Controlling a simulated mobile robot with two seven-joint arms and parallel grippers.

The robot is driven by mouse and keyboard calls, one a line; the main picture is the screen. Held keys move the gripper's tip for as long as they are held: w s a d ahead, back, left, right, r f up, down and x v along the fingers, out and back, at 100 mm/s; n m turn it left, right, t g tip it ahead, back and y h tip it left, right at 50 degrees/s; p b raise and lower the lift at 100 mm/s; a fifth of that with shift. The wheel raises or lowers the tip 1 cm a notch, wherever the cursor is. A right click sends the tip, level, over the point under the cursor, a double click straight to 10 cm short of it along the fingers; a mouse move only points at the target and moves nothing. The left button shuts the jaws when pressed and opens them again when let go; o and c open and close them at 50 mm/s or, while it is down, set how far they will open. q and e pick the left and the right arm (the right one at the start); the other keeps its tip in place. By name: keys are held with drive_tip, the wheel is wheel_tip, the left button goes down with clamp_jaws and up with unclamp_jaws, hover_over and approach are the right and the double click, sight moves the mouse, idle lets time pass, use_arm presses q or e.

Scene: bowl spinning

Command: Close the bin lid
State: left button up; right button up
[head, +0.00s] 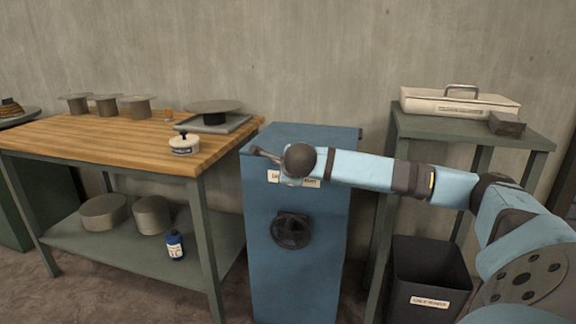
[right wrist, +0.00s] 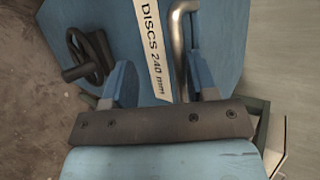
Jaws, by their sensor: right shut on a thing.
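A tall blue bin (head: 290,260) stands between the two benches, with a dark handwheel (head: 291,230) on its front. Its blue lid (head: 315,134) covers the top; I cannot tell whether it sits fully down. A white label is on the upper front, partly hidden by my arm; in the right wrist view it reads "DISCS 240 mm". My right gripper (head: 268,158) is at the bin's upper front. In the right wrist view a bent metal handle (right wrist: 180,45) lies between its fingers, nearer the right finger, and the gripper is shut on it. My left gripper is out of view.
A wooden-topped bench (head: 100,138) at left carries several metal pieces and a white round container (head: 184,144). A green-grey stand (head: 470,133) at right holds a handled case (head: 460,102) and a dark block (head: 507,123). An open black waste bin (head: 428,275) stands below.

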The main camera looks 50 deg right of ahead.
drive_tip(key=shift+s+a+f, duration=0.1)
drive_tip(key=shift+a+f, duration=0.05)
drive_tip(key=shift+f, duration=0.2)
use_arm(q)
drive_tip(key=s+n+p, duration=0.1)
drive_tip(key=p, duration=0.1)
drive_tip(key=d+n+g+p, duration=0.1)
drive_tip(key=p, duration=0.1)
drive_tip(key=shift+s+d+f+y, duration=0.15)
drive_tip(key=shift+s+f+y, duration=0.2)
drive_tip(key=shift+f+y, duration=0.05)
use_arm(e)
drive_tip(key=v, duration=1.4)
drive_tip(key=shift+r, duration=0.3)
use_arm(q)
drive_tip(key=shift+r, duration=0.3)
